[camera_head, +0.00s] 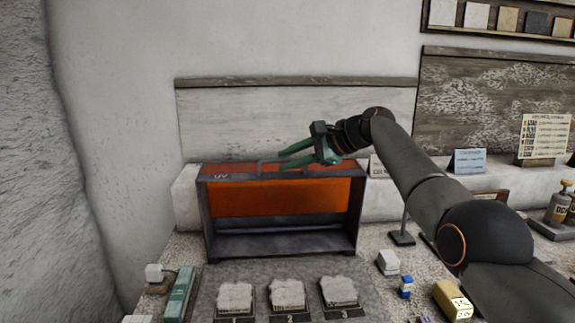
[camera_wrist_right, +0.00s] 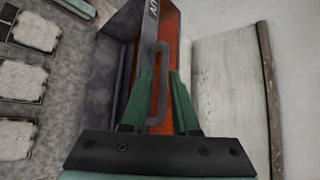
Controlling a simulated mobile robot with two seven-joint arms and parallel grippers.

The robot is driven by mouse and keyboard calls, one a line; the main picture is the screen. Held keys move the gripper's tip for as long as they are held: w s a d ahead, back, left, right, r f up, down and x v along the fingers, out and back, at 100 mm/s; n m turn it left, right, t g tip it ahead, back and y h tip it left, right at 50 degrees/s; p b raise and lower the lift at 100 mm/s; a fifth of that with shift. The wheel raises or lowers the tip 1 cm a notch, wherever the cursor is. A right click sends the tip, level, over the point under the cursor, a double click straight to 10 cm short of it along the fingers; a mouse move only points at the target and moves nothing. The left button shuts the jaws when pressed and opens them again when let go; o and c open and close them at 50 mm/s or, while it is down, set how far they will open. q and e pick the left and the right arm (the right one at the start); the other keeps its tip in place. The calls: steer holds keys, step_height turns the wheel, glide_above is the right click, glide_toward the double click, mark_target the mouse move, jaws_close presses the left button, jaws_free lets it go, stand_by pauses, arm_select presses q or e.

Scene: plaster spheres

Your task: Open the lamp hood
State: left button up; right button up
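The lamp hood (camera_head: 282,197) is a dark box with an orange front panel and "UV" on its top edge. It stands against the back wall, its panel hanging down with a dark gap beneath. A grey loop handle (camera_head: 262,163) sits on its top edge. My right gripper (camera_head: 279,161) has green fingers, spread apart at the handle. In the right wrist view the handle (camera_wrist_right: 153,85) lies between the open fingers (camera_wrist_right: 160,73); whether either finger touches it I cannot tell. My left gripper is not in view.
Three numbered trays with pale plaster pieces (camera_head: 288,294) lie in front of the hood. A green box (camera_head: 179,294) is at the left, a white block (camera_head: 388,262) and a yellow block (camera_head: 452,299) at the right. The wall (camera_head: 295,118) is close behind.

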arm_select(q)
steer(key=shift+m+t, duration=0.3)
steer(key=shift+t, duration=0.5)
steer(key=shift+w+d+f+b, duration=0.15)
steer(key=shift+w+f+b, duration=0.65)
steer(key=shift+b, duration=1.45)
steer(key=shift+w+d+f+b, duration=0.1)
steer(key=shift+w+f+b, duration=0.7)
steer(key=shift+b, duration=1.45)
arm_select(e)
steer(key=v, duration=1.2)
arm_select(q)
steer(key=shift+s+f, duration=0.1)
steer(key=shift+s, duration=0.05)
arm_select(e)
steer(key=shift+r, duration=0.1)
steer(key=shift+c, duration=0.3)
